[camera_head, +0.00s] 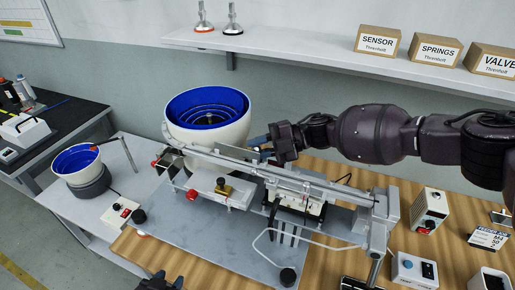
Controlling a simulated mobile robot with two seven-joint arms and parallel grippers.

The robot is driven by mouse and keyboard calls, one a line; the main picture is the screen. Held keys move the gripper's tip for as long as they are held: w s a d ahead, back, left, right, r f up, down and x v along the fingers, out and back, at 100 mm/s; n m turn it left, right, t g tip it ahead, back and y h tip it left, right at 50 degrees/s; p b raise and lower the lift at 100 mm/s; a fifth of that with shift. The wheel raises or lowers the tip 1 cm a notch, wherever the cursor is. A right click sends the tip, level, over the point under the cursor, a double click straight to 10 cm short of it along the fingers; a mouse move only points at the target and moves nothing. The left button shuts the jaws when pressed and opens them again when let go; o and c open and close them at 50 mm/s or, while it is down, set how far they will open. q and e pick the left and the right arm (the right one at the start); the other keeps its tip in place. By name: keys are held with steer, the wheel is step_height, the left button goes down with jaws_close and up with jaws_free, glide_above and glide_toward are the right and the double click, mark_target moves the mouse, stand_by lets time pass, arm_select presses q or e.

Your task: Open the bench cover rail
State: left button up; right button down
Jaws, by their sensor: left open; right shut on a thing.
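The bench cover rail (290,180) is a long silvery gantry running from the middle left to the post at the right, above a grey plate. A thin upright plate (236,152) stands along its back side. My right gripper (260,144) reaches in from the right and is shut at this plate's right end, behind the rail. Its fingertips are small here, and the exact contact is hard to see. My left gripper (163,282) is open at the bottom edge, apart from the rail and mostly cut off by the frame.
A large white bowl feeder (200,140) with a blue inside stands close behind the rail. A smaller blue bowl (76,160) is at the left. A white cable (300,232) loops over the grey plate (215,250). Small control boxes (412,268) stand at the right. A shelf (300,50) hangs above.

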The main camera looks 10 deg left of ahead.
steer(key=c, duration=1)
jaws_free()
steer(key=shift+c, duration=0.2)
steer(key=shift+d, duration=0.1)
steer(key=b+v, duration=0.1)
steer(key=v, duration=0.9)
steer(key=shift+d, duration=0.25)
steer(key=shift+w+r, duration=0.1)
steer(key=shift+r, duration=0.1)
